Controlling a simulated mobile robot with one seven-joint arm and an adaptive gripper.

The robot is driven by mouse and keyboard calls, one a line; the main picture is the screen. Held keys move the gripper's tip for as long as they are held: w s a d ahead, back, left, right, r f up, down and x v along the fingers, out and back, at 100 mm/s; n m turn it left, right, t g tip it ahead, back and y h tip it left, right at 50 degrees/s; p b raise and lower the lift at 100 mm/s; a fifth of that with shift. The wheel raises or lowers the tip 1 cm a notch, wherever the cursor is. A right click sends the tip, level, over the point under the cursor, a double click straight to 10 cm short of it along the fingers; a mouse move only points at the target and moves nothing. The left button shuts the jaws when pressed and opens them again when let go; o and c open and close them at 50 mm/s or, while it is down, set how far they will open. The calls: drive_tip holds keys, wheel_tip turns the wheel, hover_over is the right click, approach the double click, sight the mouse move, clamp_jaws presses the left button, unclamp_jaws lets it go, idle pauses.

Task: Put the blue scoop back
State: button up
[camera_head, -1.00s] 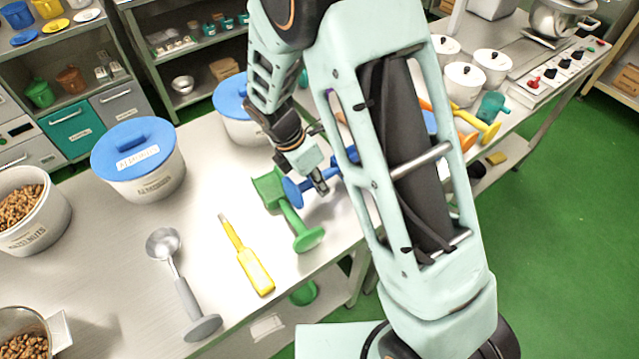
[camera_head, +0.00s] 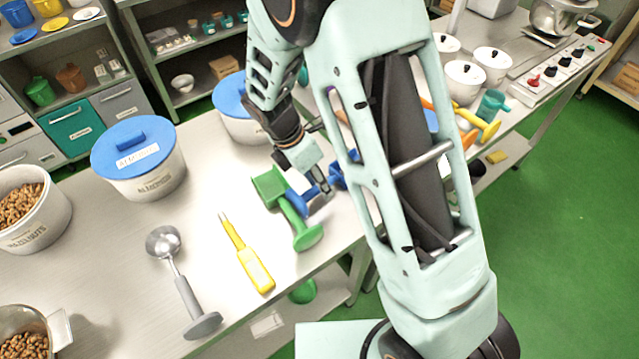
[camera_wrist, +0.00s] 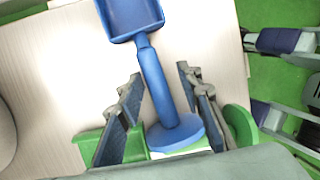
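The blue scoop lies on the steel table; its bowl (camera_wrist: 132,18), handle and round end disc show in the wrist view. In the head view its blue end (camera_head: 298,203) shows beside my gripper (camera_head: 320,193), and my arm hides part of the rest. In the wrist view my gripper (camera_wrist: 160,76) is open, with one finger on each side of the blue handle. I see gaps between handle and fingers. A green scoop (camera_head: 286,212) lies close on the left, and its green parts (camera_wrist: 241,124) show around the blue disc in the wrist view.
A yellow tool (camera_head: 247,258) and a grey ladle (camera_head: 178,280) lie left of the scoops. A blue-lidded almond tub (camera_head: 150,185) and a nut tub (camera_head: 40,225) stand further left. Orange and yellow scoops (camera_head: 485,125) and white pots (camera_head: 465,85) are right of my arm.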

drive_tip(key=v, duration=1.1)
drive_tip(key=shift+r+b, duration=0.25)
drive_tip(key=shift+b, duration=0.05)
